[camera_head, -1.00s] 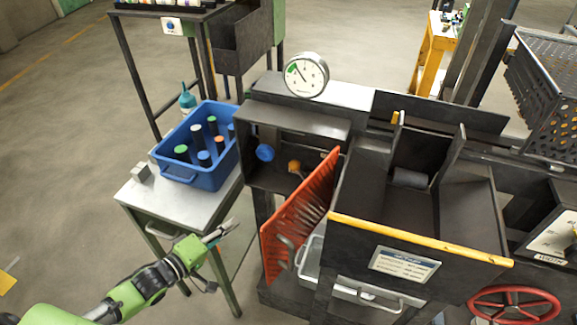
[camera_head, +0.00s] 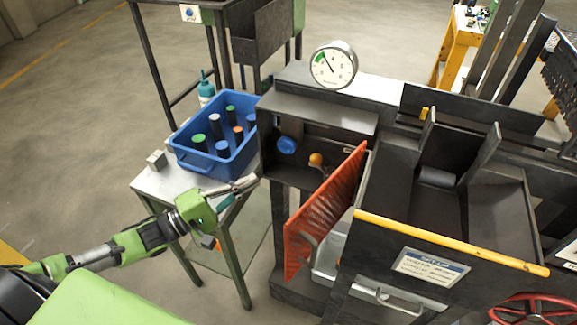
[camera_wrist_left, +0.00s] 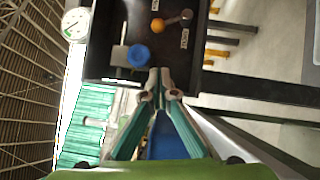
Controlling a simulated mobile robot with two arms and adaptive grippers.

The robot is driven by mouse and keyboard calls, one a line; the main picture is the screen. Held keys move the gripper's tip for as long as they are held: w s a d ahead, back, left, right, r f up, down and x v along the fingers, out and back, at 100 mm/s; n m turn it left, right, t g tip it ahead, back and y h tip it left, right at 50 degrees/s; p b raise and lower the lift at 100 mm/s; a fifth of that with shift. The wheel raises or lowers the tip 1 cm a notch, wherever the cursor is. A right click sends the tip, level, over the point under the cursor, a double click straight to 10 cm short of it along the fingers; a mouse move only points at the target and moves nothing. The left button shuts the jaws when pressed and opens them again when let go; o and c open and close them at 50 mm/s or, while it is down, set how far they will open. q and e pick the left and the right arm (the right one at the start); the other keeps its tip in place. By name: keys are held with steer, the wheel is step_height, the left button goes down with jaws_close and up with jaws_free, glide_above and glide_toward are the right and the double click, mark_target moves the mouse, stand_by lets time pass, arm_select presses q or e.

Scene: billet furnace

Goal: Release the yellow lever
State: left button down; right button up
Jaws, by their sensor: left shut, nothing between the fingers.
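The yellow lever (camera_head: 316,159) has an orange-yellow ball knob and sits inside the dark open compartment of the machine. It also shows in the left wrist view (camera_wrist_left: 157,26), with its grey end beside it. A blue knob (camera_head: 286,145) is to its left, and it appears in the left wrist view (camera_wrist_left: 138,55) just beyond the fingertips. My left gripper (camera_head: 252,181) is shut and empty, in front of the compartment's left edge, apart from both knobs. Its closed fingers (camera_wrist_left: 166,78) show in the left wrist view. My right gripper is not in view.
An orange-red slatted door (camera_head: 322,215) stands open at the compartment's right. A blue crate (camera_head: 193,160) with several cylinders stands on the metal table (camera_head: 150,185) at the left. A pressure gauge (camera_head: 333,66) sits on top. The compartment's front left is open.

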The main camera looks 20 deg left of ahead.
mark_target(321, 167)
arm_select(q)
steer(key=p+x, duration=0.1)
steer(key=x, duration=0.9)
steer(key=shift+w+d+r, duration=0.15)
steer(key=d, duration=0.1)
steer(key=d+p, duration=0.1)
steer(key=shift+d+r, duration=0.2)
steer(key=shift+d, duration=0.05)
steer(key=shift+w+d, duration=0.1)
steer(key=shift+d, duration=0.45)
